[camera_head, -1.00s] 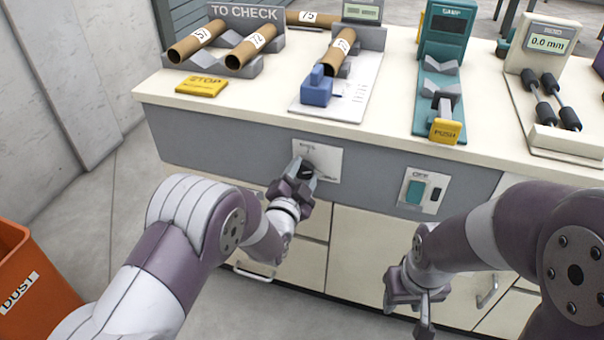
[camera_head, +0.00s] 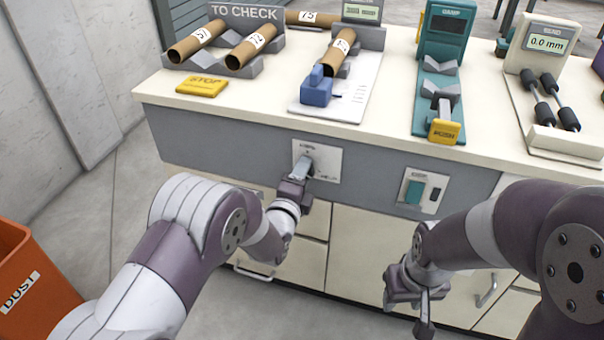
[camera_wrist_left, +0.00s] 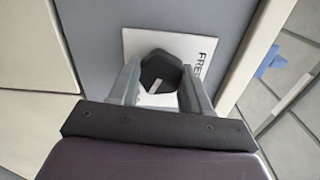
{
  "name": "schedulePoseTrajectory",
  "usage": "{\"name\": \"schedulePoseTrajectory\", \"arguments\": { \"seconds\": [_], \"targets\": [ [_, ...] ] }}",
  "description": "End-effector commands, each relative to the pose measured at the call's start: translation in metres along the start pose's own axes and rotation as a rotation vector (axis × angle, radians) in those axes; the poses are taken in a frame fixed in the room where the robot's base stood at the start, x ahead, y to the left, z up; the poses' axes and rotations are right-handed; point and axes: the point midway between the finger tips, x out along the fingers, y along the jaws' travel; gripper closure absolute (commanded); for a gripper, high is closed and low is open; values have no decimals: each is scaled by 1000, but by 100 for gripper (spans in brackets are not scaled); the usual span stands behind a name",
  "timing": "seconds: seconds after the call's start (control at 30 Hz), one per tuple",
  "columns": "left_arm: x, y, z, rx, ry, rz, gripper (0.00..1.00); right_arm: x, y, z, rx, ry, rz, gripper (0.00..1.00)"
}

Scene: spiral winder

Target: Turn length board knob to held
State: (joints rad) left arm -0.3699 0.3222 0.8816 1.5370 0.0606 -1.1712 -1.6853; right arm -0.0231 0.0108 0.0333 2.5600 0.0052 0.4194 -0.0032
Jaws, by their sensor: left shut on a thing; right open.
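The knob (camera_wrist_left: 160,68) is black with a pale stripe and sits on a white plate (camera_wrist_left: 135,42) marked FREE in the left wrist view. In the head view the plate (camera_head: 331,161) is on the grey front panel, and the knob is hidden behind my gripper. My left gripper (camera_head: 303,166) is shut on the knob, with one finger on each side in the left wrist view (camera_wrist_left: 161,86). The second label on the plate is too small to read. My right gripper (camera_head: 424,312) hangs open and empty before the cabinet doors.
The length board (camera_head: 357,102) with a blue block (camera_head: 316,88) and a cardboard tube lies on the worktop above. A switch plate (camera_head: 423,190) is to the right on the panel. A yellow STOP pad (camera_head: 202,86) and an orange dust bin (camera_head: 25,285) stand left.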

Motion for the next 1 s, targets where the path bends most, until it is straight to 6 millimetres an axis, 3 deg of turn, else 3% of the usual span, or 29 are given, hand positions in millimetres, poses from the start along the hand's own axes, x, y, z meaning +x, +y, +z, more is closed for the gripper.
{"name": "schedulePoseTrajectory", "arguments": {
  "seconds": [0.3,0.83,0.87,0.9,0.93,1.0],
  "targets": [
    [-1,2,0,112,1,4,83,-1,0,0,0,0,0,55],
    [-1,2,0,136,2,5,83,-1,0,0,0,0,0,55],
    [-1,2,0,136,2,5,49,-1,0,0,0,0,0,55],
    [-1,2,0,136,1,4,36,-1,0,0,0,0,0,55],
    [-1,2,0,136,1,4,27,-1,0,0,0,0,0,55],
    [0,2,0,135,1,3,27,-1,0,0,0,0,0,55]
  ]
}}
